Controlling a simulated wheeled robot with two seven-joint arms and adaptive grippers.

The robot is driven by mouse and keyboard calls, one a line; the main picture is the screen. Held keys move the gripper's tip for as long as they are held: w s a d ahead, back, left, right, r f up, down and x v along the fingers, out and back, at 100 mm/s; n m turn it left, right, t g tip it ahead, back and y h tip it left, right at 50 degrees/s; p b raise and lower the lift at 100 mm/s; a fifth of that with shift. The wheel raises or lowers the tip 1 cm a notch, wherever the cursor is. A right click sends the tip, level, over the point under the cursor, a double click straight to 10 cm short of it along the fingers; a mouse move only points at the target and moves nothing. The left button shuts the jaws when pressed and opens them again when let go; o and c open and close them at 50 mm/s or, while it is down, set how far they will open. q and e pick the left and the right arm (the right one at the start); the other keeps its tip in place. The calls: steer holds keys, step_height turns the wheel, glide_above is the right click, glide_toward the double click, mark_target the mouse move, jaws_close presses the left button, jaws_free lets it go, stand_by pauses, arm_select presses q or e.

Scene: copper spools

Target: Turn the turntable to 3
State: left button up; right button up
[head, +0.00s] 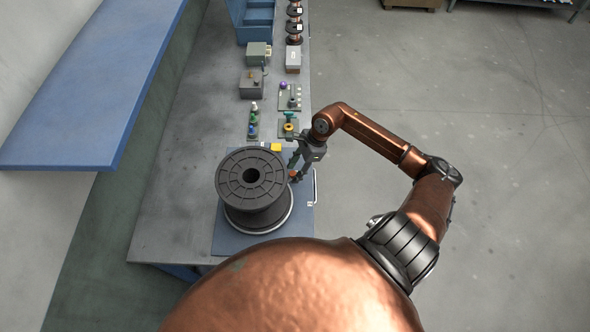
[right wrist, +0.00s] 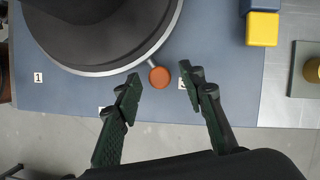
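The turntable (head: 268,228) carries a large black spool (head: 235,178) on a blue base plate (head: 303,221). In the right wrist view the turntable's grey rim (right wrist: 112,69) has a short rod ending in an orange knob (right wrist: 159,77). A label reading 1 (right wrist: 38,78) is on the plate at left; two other labels are partly covered by my fingers, and I cannot read them. My right gripper (right wrist: 160,86) is open, its fingertips on either side of the knob with gaps showing. In the head view my right gripper (head: 295,171) is at the turntable's right side. My left gripper is not visible.
A yellow block (right wrist: 262,28) stands on the plate near its far edge. Beyond are small boards with coloured knobs (head: 289,97), grey boxes (head: 258,53), a blue bin (head: 253,22) and small copper spools (head: 294,27). Open floor lies right of the table.

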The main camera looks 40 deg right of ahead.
jaws_close()
stand_by(0.3)
stand_by(0.3)
